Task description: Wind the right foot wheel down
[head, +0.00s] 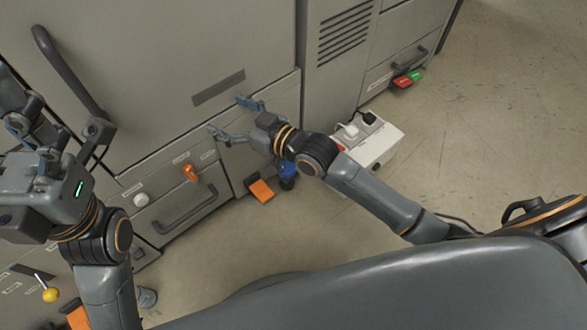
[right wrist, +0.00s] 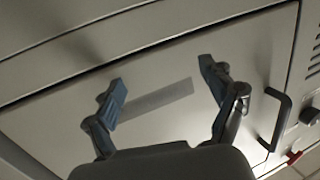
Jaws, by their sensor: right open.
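A blue wheel-like part (head: 287,170), which looks like the right foot wheel, sits low at the machine's right corner, partly covered by my right arm. An orange plate (head: 262,190) is just left of it. My right gripper (head: 233,118) is open and empty in front of the grey machine panel (head: 170,70), above and left of the blue part. In the right wrist view its two blue-tipped fingers (right wrist: 165,85) are spread before the panel, with nothing between them. My left gripper (head: 55,140) is at the left edge; its fingers are partly cropped and overlapped.
A white box with plugs (head: 372,140) stands on the floor right of my right forearm. A drawer handle (head: 185,210), an orange knob (head: 190,172) and a white knob (head: 141,199) are on the lower front. A yellow-balled lever (head: 50,294) is lower left.

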